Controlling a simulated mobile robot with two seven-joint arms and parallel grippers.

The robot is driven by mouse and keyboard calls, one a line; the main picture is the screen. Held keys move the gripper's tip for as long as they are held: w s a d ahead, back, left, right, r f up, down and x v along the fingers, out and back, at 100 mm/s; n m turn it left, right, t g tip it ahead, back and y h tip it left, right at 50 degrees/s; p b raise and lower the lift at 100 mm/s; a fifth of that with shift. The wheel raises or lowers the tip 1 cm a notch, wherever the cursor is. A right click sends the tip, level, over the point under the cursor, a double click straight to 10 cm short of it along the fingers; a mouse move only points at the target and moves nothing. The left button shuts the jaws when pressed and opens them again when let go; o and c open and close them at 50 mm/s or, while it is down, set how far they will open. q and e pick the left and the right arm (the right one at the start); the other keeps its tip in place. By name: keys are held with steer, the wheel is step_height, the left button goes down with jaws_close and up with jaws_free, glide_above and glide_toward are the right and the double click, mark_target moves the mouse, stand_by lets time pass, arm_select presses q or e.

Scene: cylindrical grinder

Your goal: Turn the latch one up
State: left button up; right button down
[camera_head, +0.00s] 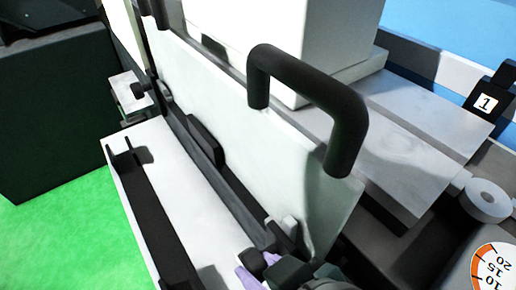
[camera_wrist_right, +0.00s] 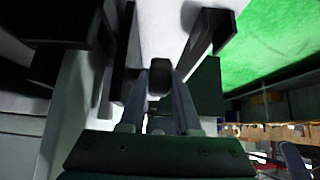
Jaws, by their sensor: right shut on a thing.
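My right gripper (camera_head: 258,270) is at the bottom of the head view, at the near end of the light panel, partly cut off by the edge. In the right wrist view (camera_wrist_right: 160,88) its two fingers are shut on a small black latch knob (camera_wrist_right: 160,72). The knob's top also shows in the head view (camera_head: 263,259). Which latch this is I cannot tell from a label. A similar dark knob (camera_head: 140,91) stands on a metal block at the panel's far end. My left gripper is not in view.
A thick black handle (camera_head: 310,95) arches over the light panel (camera_head: 225,95) close by. A black block marked 1 (camera_head: 485,103) stands at the right, above a dial (camera_head: 493,268). A dark cabinet (camera_head: 55,115) and green floor (camera_head: 60,235) lie left.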

stand_by(0.4)
steer(key=c, duration=0.9)
jaws_free()
steer(key=p+v, duration=0.2)
steer(key=v, duration=0.8)
steer(key=shift+s+f, duration=0.2)
steer(key=shift+f, duration=0.05)
